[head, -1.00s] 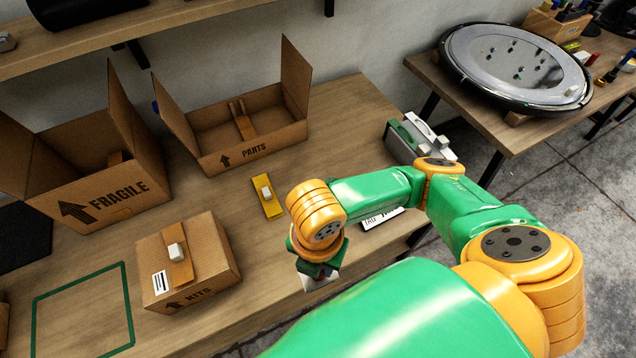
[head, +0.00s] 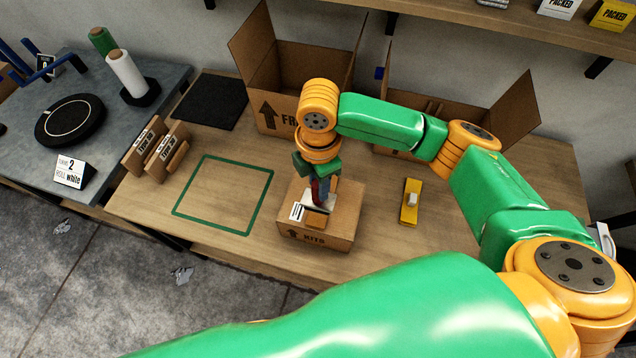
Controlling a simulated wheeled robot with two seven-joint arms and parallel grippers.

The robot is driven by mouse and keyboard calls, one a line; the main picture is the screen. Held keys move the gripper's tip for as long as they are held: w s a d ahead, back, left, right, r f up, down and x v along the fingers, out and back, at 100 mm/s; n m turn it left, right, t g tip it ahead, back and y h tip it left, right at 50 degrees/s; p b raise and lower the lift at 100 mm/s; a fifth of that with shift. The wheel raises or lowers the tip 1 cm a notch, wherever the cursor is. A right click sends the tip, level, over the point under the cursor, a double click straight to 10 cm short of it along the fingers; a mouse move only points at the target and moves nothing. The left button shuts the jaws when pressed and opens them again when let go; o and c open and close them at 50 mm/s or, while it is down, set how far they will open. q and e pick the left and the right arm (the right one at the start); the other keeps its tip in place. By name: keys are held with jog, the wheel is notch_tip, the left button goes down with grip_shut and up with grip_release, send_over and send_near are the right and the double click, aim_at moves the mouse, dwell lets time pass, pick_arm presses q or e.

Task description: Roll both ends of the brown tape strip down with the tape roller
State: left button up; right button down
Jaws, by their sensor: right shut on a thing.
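The closed cardboard box marked KITS (head: 346,222) stands on the wooden bench. The brown tape strip (head: 316,219) lies across its top; its near end shows and the rest is mostly covered. My right gripper (head: 318,178) is over the box top, pointing down. It is shut on the tape roller (head: 320,190), which shows as a reddish and dark piece with pale parts below. The roller is at the strip; I cannot tell whether it presses on it. My left gripper is not in view.
A green outlined square (head: 222,232) left of the box is empty. A yellow tool with a white block (head: 411,200) lies right of it. The open FRAGILE box (head: 268,118) and another open box (head: 515,112) stand behind. My right arm crosses the right side.

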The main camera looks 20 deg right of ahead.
jog(key=shift+r+p, duration=0.15)
jog(key=shift+p, duration=0.45)
notch_tip(320, 180, down, 4)
jog(key=shift+f+b, duration=0.25)
jog(key=shift+b, duration=1)
jog(key=shift+w+a+f, duration=0.1)
jog(key=shift+f, duration=0.45)
jog(key=shift+f+b, duration=0.3)
jog(key=shift+f, duration=0.1)
